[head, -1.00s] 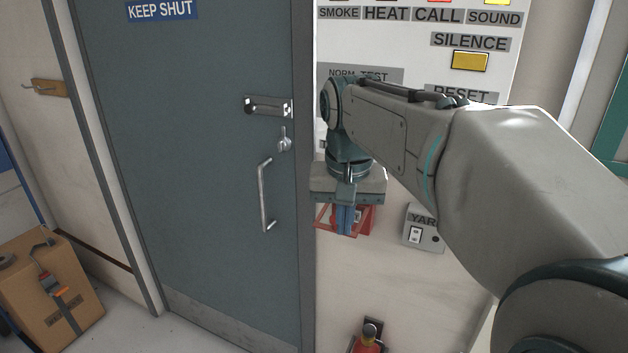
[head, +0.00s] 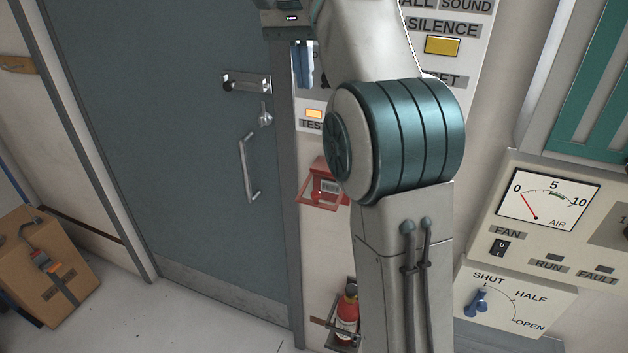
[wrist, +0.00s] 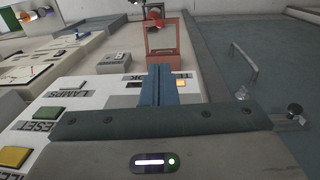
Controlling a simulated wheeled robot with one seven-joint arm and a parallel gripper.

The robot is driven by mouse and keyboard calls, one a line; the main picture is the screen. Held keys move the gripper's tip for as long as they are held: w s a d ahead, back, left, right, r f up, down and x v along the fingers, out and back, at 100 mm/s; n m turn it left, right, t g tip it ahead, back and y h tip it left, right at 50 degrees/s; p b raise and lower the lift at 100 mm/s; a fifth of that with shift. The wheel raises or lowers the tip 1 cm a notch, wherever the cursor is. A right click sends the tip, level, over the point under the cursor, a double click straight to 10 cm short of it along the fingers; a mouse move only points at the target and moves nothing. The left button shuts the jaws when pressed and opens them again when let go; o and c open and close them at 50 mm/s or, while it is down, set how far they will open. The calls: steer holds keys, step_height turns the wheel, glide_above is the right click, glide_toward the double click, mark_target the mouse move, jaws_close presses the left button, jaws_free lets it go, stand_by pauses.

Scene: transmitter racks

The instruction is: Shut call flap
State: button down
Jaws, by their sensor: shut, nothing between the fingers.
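The red call point (head: 329,172) is on the wall right of the door, below the white panel. Its red-framed flap (head: 318,200) stands out from the box's lower part, tilted outward and open. In the wrist view the red flap frame (wrist: 161,37) shows beyond my fingertips. My gripper (head: 302,66) is above the call point, in front of the white panel's left edge. Its blue fingers (wrist: 157,84) are shut together and empty, apart from the flap. My arm hides part of the panel and the wall right of the call point.
The blue-grey door (head: 180,130) with its handle (head: 247,168) is just left. A fire extinguisher (head: 347,315) is low on the wall beneath the call point. A box with a gauge (head: 548,200) and a dial box (head: 505,305) are at right. A carton (head: 45,265) sits at far left.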

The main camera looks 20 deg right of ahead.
mark_target(316, 192)
steer(key=f+b, duration=0.1)
steer(key=f, duration=0.6)
steer(key=d+f+b, duration=0.1)
steer(key=f, duration=0.7)
steer(key=f+b, duration=0.1)
steer(key=f, duration=0.6)
steer(key=shift+s+d+f, duration=0.3)
steer(key=shift+d+f, duration=0.05)
steer(key=shift+f, duration=0.1)
